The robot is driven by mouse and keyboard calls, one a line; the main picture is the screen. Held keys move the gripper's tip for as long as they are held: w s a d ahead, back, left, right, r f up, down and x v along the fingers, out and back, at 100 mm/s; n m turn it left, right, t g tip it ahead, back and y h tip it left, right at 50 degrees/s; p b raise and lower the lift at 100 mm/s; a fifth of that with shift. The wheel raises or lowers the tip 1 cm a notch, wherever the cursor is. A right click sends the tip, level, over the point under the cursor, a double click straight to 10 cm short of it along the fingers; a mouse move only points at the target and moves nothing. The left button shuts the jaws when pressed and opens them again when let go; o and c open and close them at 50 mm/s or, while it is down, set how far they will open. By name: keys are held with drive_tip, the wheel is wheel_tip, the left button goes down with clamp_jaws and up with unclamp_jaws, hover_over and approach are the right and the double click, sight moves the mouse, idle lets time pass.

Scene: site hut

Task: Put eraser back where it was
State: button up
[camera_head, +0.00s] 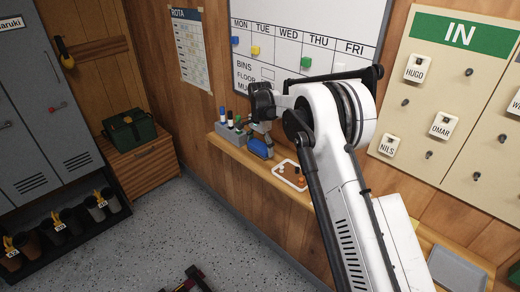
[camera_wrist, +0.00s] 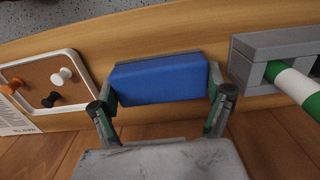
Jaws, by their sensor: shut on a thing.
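The eraser (camera_head: 260,147) is a blue block with a grey part, low at the whiteboard shelf (camera_head: 232,146) in the head view. In the wrist view the eraser (camera_wrist: 159,82) lies between the two fingers of my gripper (camera_wrist: 165,103), one at each end of it. My gripper (camera_head: 262,130) is shut on the eraser from above. The eraser is over the wooden shelf, between the marker holder and the pin tray. I cannot tell whether its underside touches the shelf. The whiteboard (camera_head: 300,40) hangs on the wall above.
A grey marker holder (camera_head: 226,134) with several markers stands left of the eraser in the head view. A white-rimmed tray (camera_head: 276,172) with pins stands right of it. In the wrist view the holder (camera_wrist: 245,60) and the tray (camera_wrist: 77,62) flank the eraser, with narrow gaps.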

drive_tip(key=shift+f, duration=0.8)
drive_tip(key=o, duration=1)
drive_tip(key=shift+o, duration=0.2)
